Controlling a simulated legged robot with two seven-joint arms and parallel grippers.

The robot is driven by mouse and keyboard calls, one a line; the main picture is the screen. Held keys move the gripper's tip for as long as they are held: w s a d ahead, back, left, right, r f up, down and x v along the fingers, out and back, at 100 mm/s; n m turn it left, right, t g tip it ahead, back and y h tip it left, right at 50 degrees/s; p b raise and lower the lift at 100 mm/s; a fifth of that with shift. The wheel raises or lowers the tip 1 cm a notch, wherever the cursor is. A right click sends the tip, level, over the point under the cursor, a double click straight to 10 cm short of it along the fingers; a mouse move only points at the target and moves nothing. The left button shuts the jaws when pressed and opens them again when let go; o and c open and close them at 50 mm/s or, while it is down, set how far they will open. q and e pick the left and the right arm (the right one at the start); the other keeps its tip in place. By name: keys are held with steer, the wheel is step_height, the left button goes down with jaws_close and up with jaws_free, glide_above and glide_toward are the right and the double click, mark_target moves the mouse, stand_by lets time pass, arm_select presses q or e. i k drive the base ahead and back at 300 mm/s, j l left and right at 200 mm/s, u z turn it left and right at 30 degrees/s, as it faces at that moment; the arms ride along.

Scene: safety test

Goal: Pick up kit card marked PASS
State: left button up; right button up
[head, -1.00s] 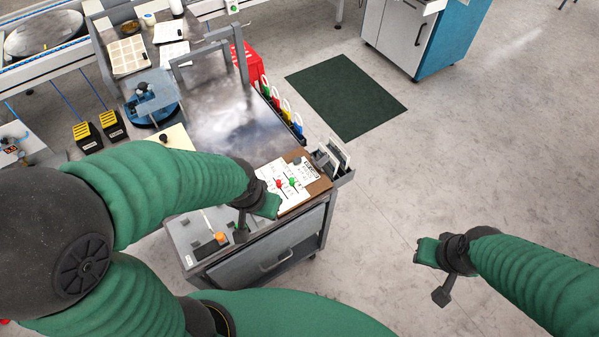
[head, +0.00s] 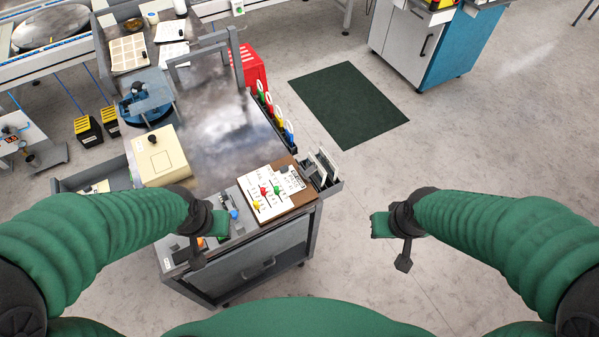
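White cards (head: 322,165) stand in a small grey holder (head: 334,186) at the right front corner of the workbench; no PASS marking is readable. A white sheet with red, green and yellow pieces (head: 266,192) lies on a brown clipboard (head: 299,197) beside the holder. My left gripper (head: 208,243) is over the bench's front left part, left of the sheet, with its fingers apart and nothing seen between them. It partly hides small items below. My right gripper (head: 390,244) is over open floor, right of the holder, fingers apart and empty.
A cream box (head: 160,156) and a blue round fixture (head: 147,101) are on the bench's left side. Coloured tags (head: 275,112) line its right edge near a red bin (head: 249,66). A dark green mat (head: 349,102) lies on clear floor.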

mark_target(291, 182)
steer(key=i+l+u, duration=0.25)
steer(key=u, duration=0.25)
steer(key=i+l+u, duration=0.15)
steer(key=l+u, duration=0.3)
steer(key=i+l+u, duration=0.1)
steer(key=l+u, duration=0.2)
steer(key=u, duration=0.2)
steer(key=l+u, duration=0.95)
steer(key=k+l+u, duration=0.1)
steer(key=l+u, duration=0.25)
steer(key=u, duration=0.15)
steer(key=k+l+u, duration=0.2)
steer(key=l+u, duration=0.25)
steer(key=k+l+u, duration=0.2)
steer(key=u, duration=0.3)
